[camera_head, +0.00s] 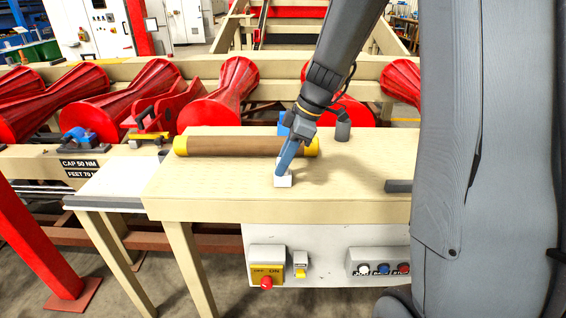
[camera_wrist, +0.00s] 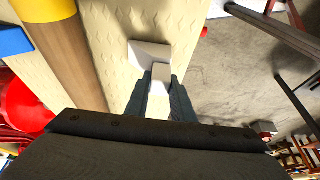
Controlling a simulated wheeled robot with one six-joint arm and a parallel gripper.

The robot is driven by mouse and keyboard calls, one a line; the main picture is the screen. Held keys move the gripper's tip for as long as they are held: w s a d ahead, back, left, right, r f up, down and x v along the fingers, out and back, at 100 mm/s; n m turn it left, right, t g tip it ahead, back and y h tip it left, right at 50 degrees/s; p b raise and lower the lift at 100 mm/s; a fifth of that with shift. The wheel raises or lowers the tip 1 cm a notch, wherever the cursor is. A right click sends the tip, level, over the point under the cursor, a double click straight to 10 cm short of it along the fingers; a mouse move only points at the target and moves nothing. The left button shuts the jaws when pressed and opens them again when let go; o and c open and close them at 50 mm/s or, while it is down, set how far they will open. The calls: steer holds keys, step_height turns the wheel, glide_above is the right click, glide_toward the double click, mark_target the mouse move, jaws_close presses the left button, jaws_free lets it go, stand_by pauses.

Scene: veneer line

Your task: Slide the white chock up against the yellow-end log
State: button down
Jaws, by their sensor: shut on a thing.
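The log (camera_head: 235,146) is brown with yellow ends and lies lengthwise on the pale table. Its yellow right end (camera_head: 313,147) is just behind my gripper in the head view. In the wrist view the log (camera_wrist: 65,45) runs along the left, with a yellow end at the top. The white chock (camera_head: 283,181) sits on the table on the near side of the log. My gripper (camera_head: 281,171) points down and is shut on the chock. In the wrist view the chock (camera_wrist: 150,54) is at the fingertips, with a strip of bare table between it and the log.
A blue block (camera_head: 284,124) stands behind the log, and a dark grey cylinder (camera_head: 343,131) stands to its right. A dark bar (camera_head: 398,186) lies at the table's right. The table (camera_head: 215,190) is bare left of the chock. Red rollers (camera_head: 225,95) line the back.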

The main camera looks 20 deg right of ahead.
steer(key=shift+w, duration=0.15)
stand_by(0.4)
steer(key=shift+w+d+b, duration=0.3)
steer(key=shift+w, duration=0.65)
steer(key=shift+w+d+b, duration=0.3)
steer(key=shift+w+d, duration=0.05)
steer(key=shift+w, duration=0.55)
steer(key=shift+w+d+b, duration=0.3)
steer(key=shift+w, duration=0.65)
steer(key=shift+w+d, duration=0.15)
steer(key=shift+w, duration=0.3)
steer(key=shift+b, duration=0.4)
stand_by(0.4)
steer(key=c, duration=1.5)
jaws_free()
steer(key=shift+o, duration=0.2)
